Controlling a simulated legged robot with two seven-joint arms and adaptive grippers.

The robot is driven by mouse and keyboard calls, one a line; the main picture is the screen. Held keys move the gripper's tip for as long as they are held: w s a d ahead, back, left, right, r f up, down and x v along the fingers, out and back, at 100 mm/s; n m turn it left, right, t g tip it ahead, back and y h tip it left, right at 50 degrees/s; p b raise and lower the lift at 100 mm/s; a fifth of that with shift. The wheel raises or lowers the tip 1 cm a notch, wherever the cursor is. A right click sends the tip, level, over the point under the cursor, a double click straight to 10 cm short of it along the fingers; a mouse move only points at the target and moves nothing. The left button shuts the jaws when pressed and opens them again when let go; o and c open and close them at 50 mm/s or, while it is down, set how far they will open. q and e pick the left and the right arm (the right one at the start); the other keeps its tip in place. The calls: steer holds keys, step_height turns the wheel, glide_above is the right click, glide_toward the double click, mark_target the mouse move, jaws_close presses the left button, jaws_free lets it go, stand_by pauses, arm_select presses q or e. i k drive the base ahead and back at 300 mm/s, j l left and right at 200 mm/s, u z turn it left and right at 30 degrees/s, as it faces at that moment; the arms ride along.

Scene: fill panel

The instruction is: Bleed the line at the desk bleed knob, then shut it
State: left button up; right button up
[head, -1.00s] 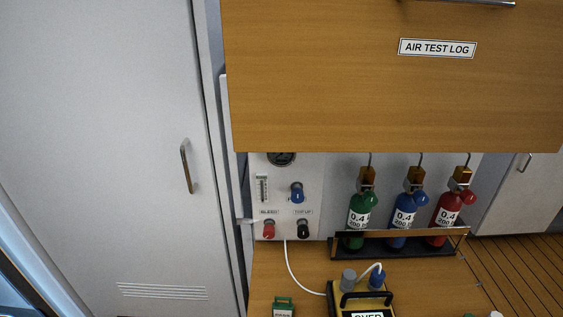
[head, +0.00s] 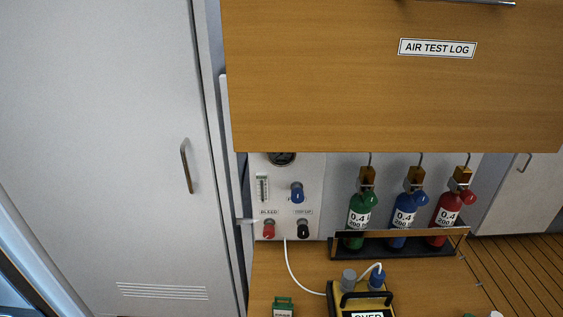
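The bleed knob (head: 268,229) is red and sits low on the left of the pale fill panel (head: 281,212), under a small label reading BLEED. A black knob (head: 303,228) is to its right under another label. A blue knob (head: 297,192) is above them, beside a small vertical flow gauge (head: 262,188). A round dial (head: 281,158) at the panel's top is partly hidden by the wooden front. Neither of my grippers shows in the head view. I cannot tell from the knob's look whether the bleed is open or shut.
A wooden front labelled AIR TEST LOG (head: 437,48) overhangs the panel. Green (head: 358,212), blue (head: 403,211) and red (head: 446,210) bottles stand in a black rack. A yellow-black device (head: 361,301) with a white hose (head: 291,268) sits on the desk. A white door (head: 110,150) is left.

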mark_target(269, 229)
steer(key=j+z, duration=0.15)
steer(key=z, duration=0.35)
steer(key=j+z, duration=0.35)
steer(key=j, duration=0.45)
steer(key=j+z, duration=0.35)
steer(key=j, duration=0.75)
steer(key=i+j, duration=0.1)
steer(key=j, duration=0.15)
